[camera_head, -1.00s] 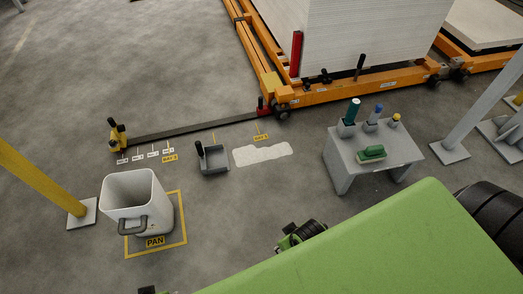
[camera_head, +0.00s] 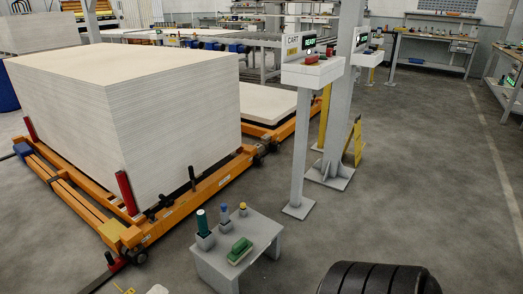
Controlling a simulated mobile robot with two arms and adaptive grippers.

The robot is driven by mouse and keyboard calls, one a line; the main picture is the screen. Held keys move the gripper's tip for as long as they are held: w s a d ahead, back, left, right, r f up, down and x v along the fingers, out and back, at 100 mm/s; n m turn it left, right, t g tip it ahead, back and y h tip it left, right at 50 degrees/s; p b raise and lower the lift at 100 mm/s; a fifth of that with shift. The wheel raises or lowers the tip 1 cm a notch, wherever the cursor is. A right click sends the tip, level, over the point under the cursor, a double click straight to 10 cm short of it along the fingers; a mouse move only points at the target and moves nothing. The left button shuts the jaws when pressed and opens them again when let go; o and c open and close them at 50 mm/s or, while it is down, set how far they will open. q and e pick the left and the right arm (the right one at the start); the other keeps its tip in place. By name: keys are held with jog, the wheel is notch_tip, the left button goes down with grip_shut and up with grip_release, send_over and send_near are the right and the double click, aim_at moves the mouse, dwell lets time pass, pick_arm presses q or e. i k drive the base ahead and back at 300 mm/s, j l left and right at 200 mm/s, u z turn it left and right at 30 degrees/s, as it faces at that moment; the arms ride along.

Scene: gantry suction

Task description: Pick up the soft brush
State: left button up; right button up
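A small grey table (camera_head: 267,233) stands at the bottom middle. A green, brush-like block (camera_head: 240,250) with a paler underside lies flat on its top; it looks like the soft brush, but its bristles are too small to make out. Behind it, three small holders stand along the table's back edge. They hold a tall teal cylinder (camera_head: 202,222), a shorter blue piece (camera_head: 224,212) and a small yellow-topped piece (camera_head: 243,207). Neither of my grippers is in view, so what they hold cannot be seen.
An orange cart (camera_head: 185,208) with a tall stack of white boards (camera_head: 150,110) stands behind the table to the left. A grey control post (camera_head: 300,150) rises behind it to the right. The floor (camera_head: 430,190) on the right is open.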

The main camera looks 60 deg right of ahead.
aim_at(244, 246)
jog(key=z, duration=1.6)
